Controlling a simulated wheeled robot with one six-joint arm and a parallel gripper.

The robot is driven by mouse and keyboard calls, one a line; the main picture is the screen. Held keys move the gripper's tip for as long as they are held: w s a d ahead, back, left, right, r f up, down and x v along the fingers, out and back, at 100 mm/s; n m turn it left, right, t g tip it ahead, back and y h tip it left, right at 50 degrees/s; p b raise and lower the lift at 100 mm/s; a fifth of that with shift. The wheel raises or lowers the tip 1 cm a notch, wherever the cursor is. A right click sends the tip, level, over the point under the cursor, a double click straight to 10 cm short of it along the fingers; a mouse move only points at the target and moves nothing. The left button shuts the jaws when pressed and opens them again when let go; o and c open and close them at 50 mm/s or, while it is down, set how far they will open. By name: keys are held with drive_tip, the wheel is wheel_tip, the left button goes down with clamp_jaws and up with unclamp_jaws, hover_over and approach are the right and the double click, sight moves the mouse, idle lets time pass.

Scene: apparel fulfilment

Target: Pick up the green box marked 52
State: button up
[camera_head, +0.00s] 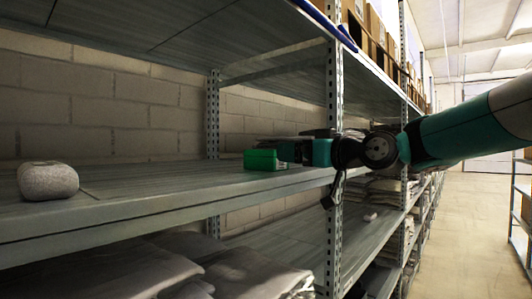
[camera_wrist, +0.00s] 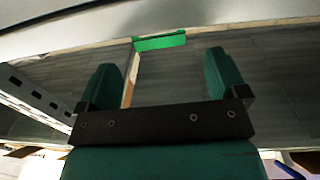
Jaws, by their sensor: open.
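A small green box (camera_head: 261,160) sits on the grey middle shelf, near its front edge, in the head view. In the wrist view the green box (camera_wrist: 160,42) is a thin bright strip beyond the fingertips, between their lines. No number can be read on it. My gripper (camera_head: 290,152) reaches in from the right, low over the shelf and close beside the box. In the wrist view my gripper (camera_wrist: 161,60) has its two dark green fingers wide apart, with nothing between them but shelf surface and a pale edge. In the head view the fingers overlap the box's right side.
A grey rounded object (camera_head: 47,181) lies on the same shelf (camera_head: 150,190) at the left. A perforated metal post (camera_head: 334,110) stands by my wrist. Another shelf (camera_head: 230,35) hangs above. Folded grey bags (camera_head: 240,275) fill the shelf below. The aisle at right is clear.

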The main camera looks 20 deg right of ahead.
sight(282, 171)
drive_tip(key=p+x, duration=0.3)
drive_tip(key=x, duration=0.2)
drive_tip(key=shift+f, duration=0.15)
drive_tip(key=shift+w+a+f, duration=0.15)
drive_tip(key=shift+w+a, duration=0.05)
drive_tip(key=shift+w, duration=0.05)
drive_tip(key=c, duration=1)
